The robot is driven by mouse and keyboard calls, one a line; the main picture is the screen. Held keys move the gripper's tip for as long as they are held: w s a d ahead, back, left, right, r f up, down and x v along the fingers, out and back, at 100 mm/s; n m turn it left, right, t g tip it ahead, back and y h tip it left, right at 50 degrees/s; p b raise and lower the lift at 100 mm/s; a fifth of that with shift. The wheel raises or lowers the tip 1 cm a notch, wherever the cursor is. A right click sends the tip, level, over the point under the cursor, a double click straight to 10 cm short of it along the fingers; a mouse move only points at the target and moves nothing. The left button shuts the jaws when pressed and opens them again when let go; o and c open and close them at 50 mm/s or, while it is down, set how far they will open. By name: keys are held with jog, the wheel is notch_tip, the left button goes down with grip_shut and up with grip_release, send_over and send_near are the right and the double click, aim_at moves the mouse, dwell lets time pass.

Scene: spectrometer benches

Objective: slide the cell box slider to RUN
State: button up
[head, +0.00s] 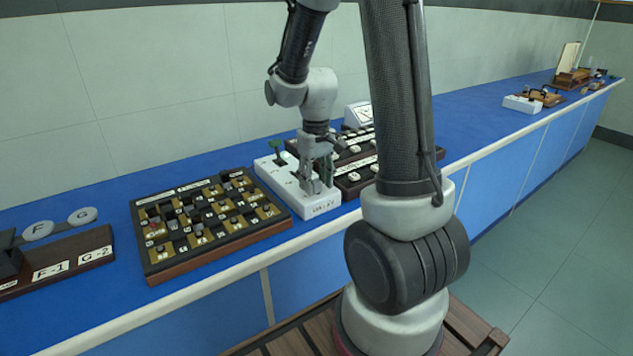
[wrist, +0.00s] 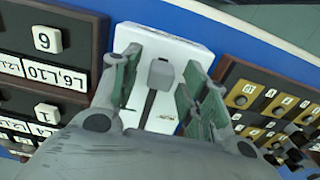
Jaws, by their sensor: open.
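A white box (head: 322,207), which looks like the cell box, stands on the blue bench; the small lettering on its front is not readable. In the wrist view the white box (wrist: 183,50) has a grey knob (wrist: 161,74) with a dark narrow strip running from it toward my gripper, probably the slider. My gripper (head: 318,186) points down over the near end of the box. In the wrist view my gripper (wrist: 160,82) is open, with one green-padded finger on each side of the knob. Contact with the knob cannot be told. No RUN mark is readable.
A black board with brass-coloured plates (head: 205,222) lies left of the box. Dark panels with white labels (head: 355,175) stand close on its right. A green-topped lever (head: 278,152) rises at the box's far end. The bench front edge is near; blue bench top is free farther right.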

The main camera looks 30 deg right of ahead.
jog(key=shift+f, duration=0.3)
grip_shut()
jog(key=w, duration=0.8)
jog(key=shift+a, duration=0.2)
grip_release()
